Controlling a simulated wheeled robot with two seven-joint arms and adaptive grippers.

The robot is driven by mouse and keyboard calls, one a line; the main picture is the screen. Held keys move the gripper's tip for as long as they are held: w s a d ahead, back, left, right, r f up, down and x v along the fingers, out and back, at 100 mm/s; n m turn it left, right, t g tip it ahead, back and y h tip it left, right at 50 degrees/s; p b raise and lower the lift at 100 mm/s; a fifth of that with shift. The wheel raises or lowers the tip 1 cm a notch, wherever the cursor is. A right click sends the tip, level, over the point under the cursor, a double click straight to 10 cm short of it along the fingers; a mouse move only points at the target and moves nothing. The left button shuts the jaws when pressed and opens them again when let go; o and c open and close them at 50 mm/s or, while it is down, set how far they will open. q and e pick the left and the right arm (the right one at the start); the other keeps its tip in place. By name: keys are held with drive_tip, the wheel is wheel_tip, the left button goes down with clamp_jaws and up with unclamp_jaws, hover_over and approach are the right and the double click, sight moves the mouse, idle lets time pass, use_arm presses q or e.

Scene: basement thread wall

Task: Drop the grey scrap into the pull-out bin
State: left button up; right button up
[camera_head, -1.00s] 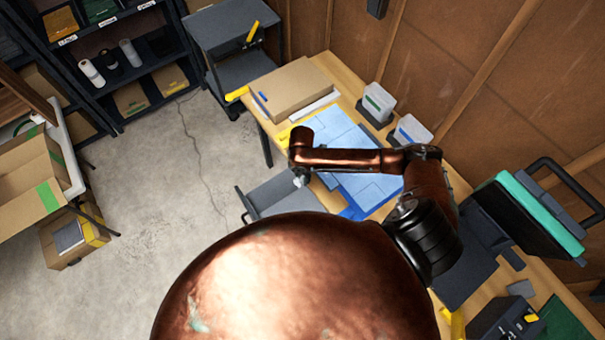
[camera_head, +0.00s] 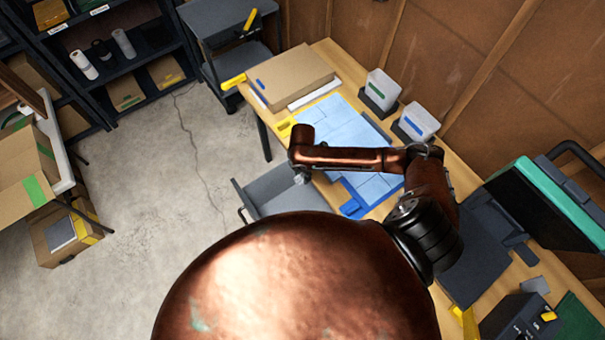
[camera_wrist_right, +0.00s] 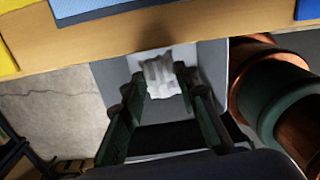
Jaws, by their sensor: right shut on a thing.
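The grey scrap (camera_wrist_right: 160,77) is a pale, crumpled piece between the fingertips of my right gripper (camera_wrist_right: 158,88) in the wrist view. That gripper is shut on it. In the head view my right gripper (camera_head: 301,177) is small, at the end of my copper arm, and the scrap there is hard to make out. The pull-out bin (camera_head: 268,187) is a grey open tray under the table's front edge. It also shows behind the scrap in the wrist view (camera_wrist_right: 112,74). The scrap appears over the bin, near its table side; its height is unclear. My left gripper is not in view.
The wooden table (camera_head: 335,58) carries a blue cutting mat (camera_head: 345,125), a cardboard box (camera_head: 291,78) and two white containers. A dark machine with a green edge (camera_head: 550,200) stands at the right. Concrete floor (camera_head: 160,180) is open left of the bin.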

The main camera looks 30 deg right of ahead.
sight(302, 177)
drive_tip(key=o, duration=0.8)
drive_tip(key=shift+c, duration=0.2)
drive_tip(key=shift+r, duration=0.15)
wheel_tip(302, 177, up, 12)
idle(0.4)
